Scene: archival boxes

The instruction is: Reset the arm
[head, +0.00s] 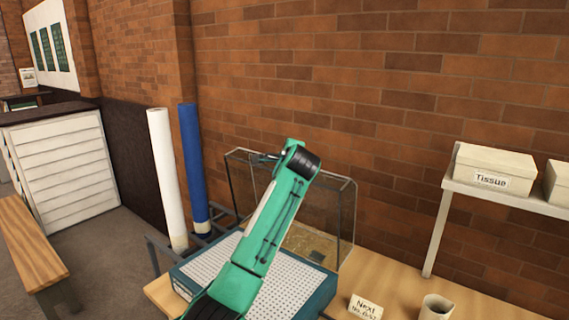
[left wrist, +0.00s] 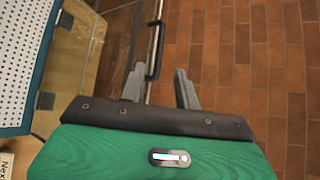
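My green left arm (head: 268,235) reaches up from the bottom of the head view and bends at a dark joint. My left gripper (head: 263,157) is small there and partly hidden, close to the top of the glass case (head: 345,215). In the left wrist view, the left gripper (left wrist: 160,86) has its two grey fingers spread apart. A black handle (left wrist: 154,62) on a metal rod of the case shows between and beyond them. I cannot tell whether they touch it; nothing looks held. My right gripper is in neither view.
A teal box with a white perforated top (head: 215,262) lies under the arm. A "Next" card (head: 365,307) and a cup (head: 436,307) stand on the wooden table (head: 400,290). White (head: 166,180) and blue (head: 193,165) rolls stand left. A shelf (head: 510,197) holds a tissue box (head: 493,168).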

